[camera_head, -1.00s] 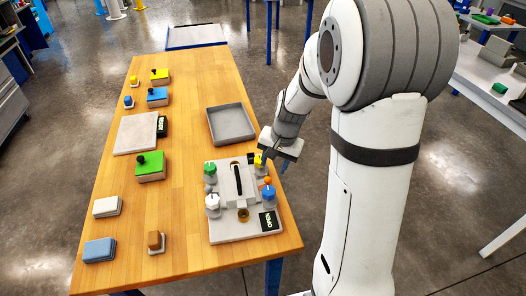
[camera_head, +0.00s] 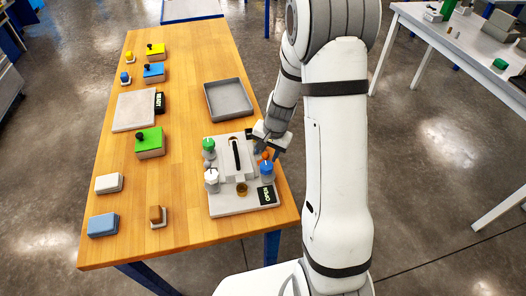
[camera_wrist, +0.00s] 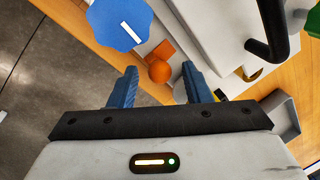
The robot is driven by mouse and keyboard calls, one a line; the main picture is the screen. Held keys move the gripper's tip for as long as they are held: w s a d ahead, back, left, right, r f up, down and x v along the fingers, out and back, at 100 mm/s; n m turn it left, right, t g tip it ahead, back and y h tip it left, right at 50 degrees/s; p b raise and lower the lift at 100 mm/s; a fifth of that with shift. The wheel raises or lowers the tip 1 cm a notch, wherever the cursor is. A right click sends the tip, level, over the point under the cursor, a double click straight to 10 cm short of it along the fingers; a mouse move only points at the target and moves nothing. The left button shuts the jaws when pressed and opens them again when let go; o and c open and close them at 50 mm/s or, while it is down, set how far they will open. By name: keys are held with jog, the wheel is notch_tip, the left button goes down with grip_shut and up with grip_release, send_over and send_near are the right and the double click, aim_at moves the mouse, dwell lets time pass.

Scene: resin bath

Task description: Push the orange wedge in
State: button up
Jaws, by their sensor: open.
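The orange wedge (camera_head: 266,155) sits at the right side of the grey fixture (camera_head: 225,206). In the wrist view it shows as an orange block (camera_wrist: 163,49) with a round orange knob (camera_wrist: 159,71). My gripper (camera_wrist: 158,73) is open. Its two blue fingers appear either side of the knob in that view, with a gap to each; whether they are level with it I cannot tell. In the head view my gripper (camera_head: 266,146) is over the fixture's right edge, close behind the wedge, and hides the yellow knob there.
A blue knob (camera_head: 267,168) stands close in front of the wedge. A green knob (camera_head: 208,144), a white knob (camera_head: 211,175) and a black handle (camera_head: 236,155) are also on the fixture. Coloured blocks stand along the table's left.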

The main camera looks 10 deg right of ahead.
jog(key=shift+c, duration=0.2)
grip_shut()
